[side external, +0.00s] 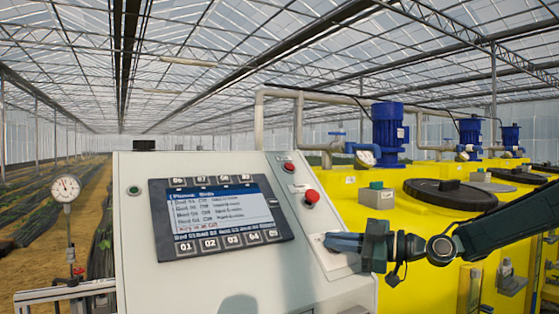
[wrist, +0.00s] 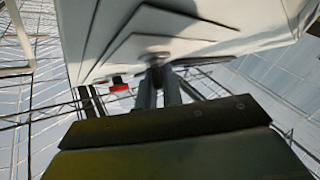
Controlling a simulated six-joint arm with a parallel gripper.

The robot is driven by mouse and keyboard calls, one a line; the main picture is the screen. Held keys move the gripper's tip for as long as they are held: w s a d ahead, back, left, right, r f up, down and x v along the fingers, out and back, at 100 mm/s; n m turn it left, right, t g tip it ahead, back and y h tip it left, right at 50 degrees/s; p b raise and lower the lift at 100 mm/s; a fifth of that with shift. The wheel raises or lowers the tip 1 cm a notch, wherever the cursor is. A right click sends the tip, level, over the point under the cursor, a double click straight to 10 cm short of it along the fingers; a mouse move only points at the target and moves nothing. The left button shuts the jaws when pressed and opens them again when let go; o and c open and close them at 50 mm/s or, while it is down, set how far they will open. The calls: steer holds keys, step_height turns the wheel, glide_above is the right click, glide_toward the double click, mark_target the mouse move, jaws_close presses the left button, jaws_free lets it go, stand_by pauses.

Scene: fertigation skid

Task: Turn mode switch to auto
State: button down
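The mode switch is mostly hidden behind my gripper (side external: 330,242) in the side view; part of its pale plate (side external: 318,250) shows beside the fingertips on the sloped face of the white control cabinet (side external: 140,240). In the wrist view my gripper (wrist: 158,72) points at the panel, its two fingers close together with a narrow dark gap. A small grey round part (wrist: 153,58) shows at the fingertips, probably the switch. I cannot tell whether the fingers grip it or only stand around it, nor which way the switch points.
A red button (side external: 312,197) sits just above my gripper, with a smaller red one (side external: 289,167) higher up. A screen with keys (side external: 222,217) is to the left. A yellow tank (side external: 420,190) with blue motors (side external: 389,130) stands behind. A pressure gauge (side external: 66,188) is at far left.

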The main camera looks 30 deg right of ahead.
steer(key=shift+m+t+h, duration=0.4)
steer(key=shift+m+t, duration=0.1)
steer(key=shift+m, duration=0.1)
steer(key=shift+m+t+h, duration=1.4)
steer(key=shift+m+h, duration=0.1)
steer(key=shift+m, duration=0.7)
steer(key=shift+h, duration=0.3)
steer(key=shift+m+t+h, duration=0.45)
steer(key=shift+m+h, duration=1.05)
steer(key=shift+m, duration=0.25)
steer(key=shift+m+t+h, duration=0.45)
steer(key=shift+m+h, duration=1.05)
steer(key=shift+m, duration=0.25)
steer(key=shift+m+g+h, duration=0.5)
steer(key=shift+m+h, duration=2.2)
steer(key=shift+m, duration=0.2)
steer(key=shift+m+g+h, duration=0.5)
steer(key=shift+m+h, duration=0.4)
steer(key=shift+m, duration=0.3)
steer(key=shift+d+m+g+h, duration=0.2)
steer(key=shift+m+g+h, duration=1.6)
steer(key=shift+m, duration=0.8)
